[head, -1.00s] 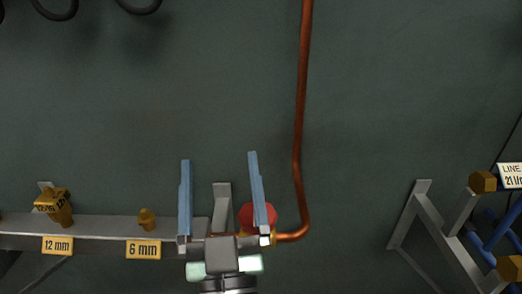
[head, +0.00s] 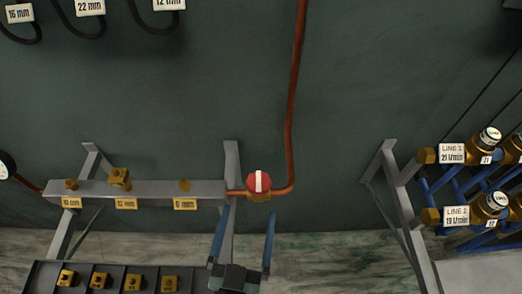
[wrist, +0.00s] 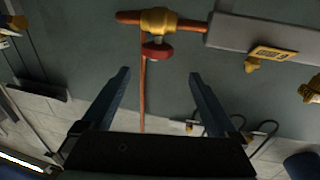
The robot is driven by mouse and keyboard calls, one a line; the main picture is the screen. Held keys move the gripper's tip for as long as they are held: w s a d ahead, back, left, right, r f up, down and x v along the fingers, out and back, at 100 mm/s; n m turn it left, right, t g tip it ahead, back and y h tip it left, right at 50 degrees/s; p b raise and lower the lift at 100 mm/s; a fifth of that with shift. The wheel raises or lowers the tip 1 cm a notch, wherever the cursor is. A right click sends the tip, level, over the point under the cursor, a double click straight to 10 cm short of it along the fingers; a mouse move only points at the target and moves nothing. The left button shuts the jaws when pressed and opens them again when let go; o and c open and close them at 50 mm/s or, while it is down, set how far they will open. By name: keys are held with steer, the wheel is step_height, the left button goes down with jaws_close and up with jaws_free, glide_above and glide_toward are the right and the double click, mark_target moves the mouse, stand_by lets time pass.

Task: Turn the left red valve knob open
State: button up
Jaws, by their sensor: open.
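A round red valve knob (head: 251,181) with a white stripe across its face sits on a brass valve body (head: 257,197) at the right end of a grey rail. The stripe stands upright in the head view. In the wrist view the red knob (wrist: 157,51) hangs from its brass body (wrist: 158,21), beyond the fingertips and between their lines. My gripper (head: 246,211) is open and empty, below the knob in the head view and apart from it. Its two blue-grey fingers also show in the wrist view (wrist: 159,73). No second red knob shows.
A copper pipe (head: 289,120) rises from the valve along the wall. The grey rail (head: 150,190) carries brass fittings with size labels. A dark tray (head: 110,283) of fittings lies lower left. A manifold with brass valves (head: 490,204) and blue hoses stands right. Hoses hang upper left.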

mark_target(259, 185)
steer(key=w+d+p, duration=0.2)
steer(key=w, duration=0.9)
steer(key=shift+w+d+f+g, duration=0.15)
steer(key=shift+w+d+g, duration=0.15)
steer(key=shift+w+d, duration=0.05)
steer(key=c, duration=1.4)
